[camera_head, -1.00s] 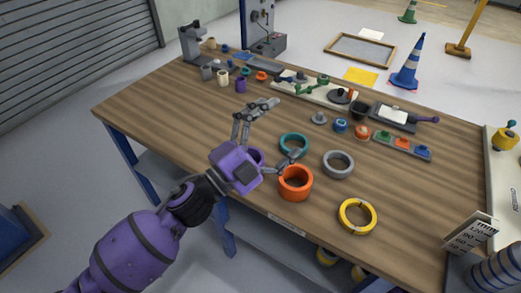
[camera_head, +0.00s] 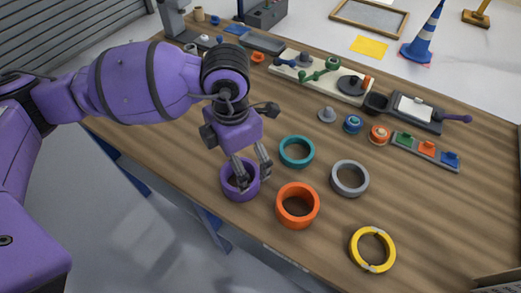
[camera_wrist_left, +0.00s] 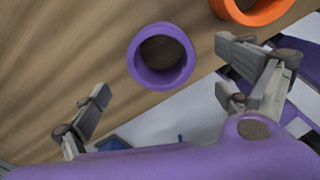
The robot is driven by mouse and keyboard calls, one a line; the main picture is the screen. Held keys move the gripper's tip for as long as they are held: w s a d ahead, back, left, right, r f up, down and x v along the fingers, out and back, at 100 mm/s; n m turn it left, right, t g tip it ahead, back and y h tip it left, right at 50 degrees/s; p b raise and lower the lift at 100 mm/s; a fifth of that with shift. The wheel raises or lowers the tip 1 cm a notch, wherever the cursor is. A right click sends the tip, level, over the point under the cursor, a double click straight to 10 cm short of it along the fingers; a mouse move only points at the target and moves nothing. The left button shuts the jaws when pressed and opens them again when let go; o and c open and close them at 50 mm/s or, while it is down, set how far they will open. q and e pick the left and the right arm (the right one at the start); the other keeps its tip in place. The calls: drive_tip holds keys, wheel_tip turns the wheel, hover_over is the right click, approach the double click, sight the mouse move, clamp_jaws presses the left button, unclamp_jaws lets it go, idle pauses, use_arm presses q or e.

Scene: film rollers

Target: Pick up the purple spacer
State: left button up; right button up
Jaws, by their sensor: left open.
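The purple spacer (camera_head: 229,189) is a thick open ring standing flat on the wooden table near its front edge. It also shows in the wrist view (camera_wrist_left: 138,72), top centre, with its hole facing the camera. My left gripper (camera_head: 255,176) is open and points down above the spacer. In the head view one finger overlaps the ring's opening and the other lies to its right. In the wrist view the open fingers (camera_wrist_left: 163,96) are spread to either side, lower than the ring, with nothing between them. Whether a finger touches the ring is unclear. My right gripper is not visible.
An orange ring (camera_head: 298,221) stands close to the right of the spacer, with a teal ring (camera_head: 296,164) behind. A grey ring (camera_head: 349,191) and a yellow ring (camera_head: 372,264) lie farther right. Fixtures and small parts fill the back of the table (camera_head: 420,200).

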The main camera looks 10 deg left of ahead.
use_arm(q)
wheel_tip(320, 180, down, 2)
drive_tip(key=shift+f, duration=0.15)
drive_tip(key=f, duration=0.4)
drive_tip(key=shift+s+a+f, duration=0.1)
drive_tip(key=shift+s+f, duration=0.1)
drive_tip(key=shift+f, duration=0.25)
drive_tip(key=c, duration=1.3)
drive_tip(key=shift+r, duration=0.1)
drive_tip(key=shift+c, duration=0.5)
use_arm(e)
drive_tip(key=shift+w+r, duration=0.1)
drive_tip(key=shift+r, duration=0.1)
use_arm(q)
drive_tip(key=shift+w+r, duration=0.1)
